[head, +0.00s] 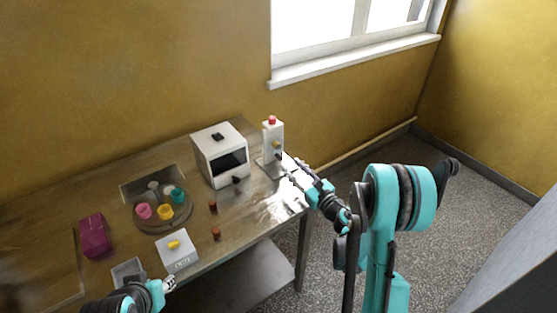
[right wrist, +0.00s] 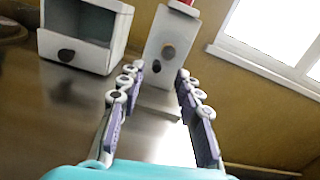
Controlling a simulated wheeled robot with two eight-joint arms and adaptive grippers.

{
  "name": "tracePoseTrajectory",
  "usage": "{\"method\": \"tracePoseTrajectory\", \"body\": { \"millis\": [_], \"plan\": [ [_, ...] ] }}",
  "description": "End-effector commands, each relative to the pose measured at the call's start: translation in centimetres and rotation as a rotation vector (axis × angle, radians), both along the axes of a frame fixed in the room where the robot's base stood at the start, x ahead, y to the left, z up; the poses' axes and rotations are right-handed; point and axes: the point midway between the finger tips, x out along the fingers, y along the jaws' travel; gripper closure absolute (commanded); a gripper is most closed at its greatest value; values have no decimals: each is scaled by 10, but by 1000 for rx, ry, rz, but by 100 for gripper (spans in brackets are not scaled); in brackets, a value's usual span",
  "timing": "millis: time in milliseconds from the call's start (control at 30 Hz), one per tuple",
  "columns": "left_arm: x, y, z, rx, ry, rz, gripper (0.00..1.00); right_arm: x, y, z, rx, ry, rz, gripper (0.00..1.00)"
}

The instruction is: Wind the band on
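My left gripper (head: 170,283) is at the table's front edge, too small to judge. No band can be made out.
A white box with a dark window (head: 220,154) and a black knob (right wrist: 66,55) stands left of the post. A round tray (head: 140,222) holds coloured cups. A white block with a yellow top piece (head: 178,252), two small brown pieces and a magenta box (head: 94,236) lie on the table.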

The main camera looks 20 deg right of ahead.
Motion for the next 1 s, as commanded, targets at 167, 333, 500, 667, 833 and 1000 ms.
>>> {"method": "tracePoseTrajectory", "body": {
  "millis": [167, 333, 500, 667, 833, 1000],
  "plan": [
    [0, 0, 0, 0, 0, 0, 66, 4, 0, -14, -154, 4, 7, 66],
    [0, 0, -5, 0, 0, 0, 66, 27, 10, -15, -155, 4, 9, 66],
    [0, 0, -11, 0, 0, 0, 66, 53, 19, -15, -152, 4, 8, 66],
    [0, 0, -14, 0, 0, 0, 66, 69, 24, -15, -151, 4, 7, 66],
    [0, 0, -14, 0, 0, 0, 66, 73, 25, -14, -150, 4, 6, 66],
    [0, 0, -14, 0, 0, 0, 66, 72, 25, -13, -150, 4, 6, 68]
  ]
}}
